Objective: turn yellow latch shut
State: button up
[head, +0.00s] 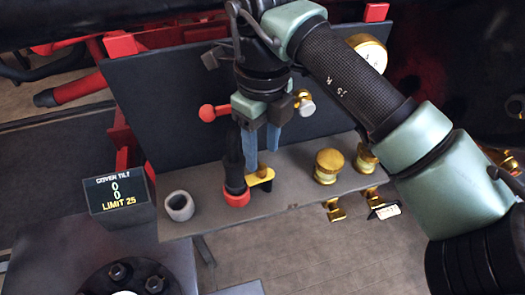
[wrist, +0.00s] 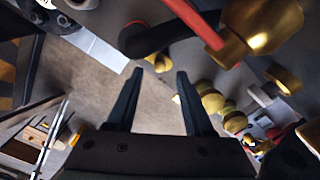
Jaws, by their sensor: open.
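The yellow latch (head: 262,177) is a small flat piece with a dark end, on the grey shelf beside a black upright post with a red collar (head: 236,198). In the wrist view a small yellow piece (wrist: 162,63), likely this latch, shows beyond the fingertips, beside the dark round post. My gripper (head: 262,148) points down over the latch, its blue-grey fingers apart and partly in front of it. In the wrist view my gripper (wrist: 160,73) is open with nothing between its fingers. Whether a fingertip touches the latch I cannot tell.
A red-knobbed lever (head: 208,112) stands left of my gripper. Brass caps (head: 328,166) stand at right, with a dark panel (head: 190,100) behind.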

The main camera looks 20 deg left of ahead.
aim_at(262, 166)
jog(key=shift+f+p, duration=0.4)
jog(key=shift+f, duration=1.45)
grip_shut()
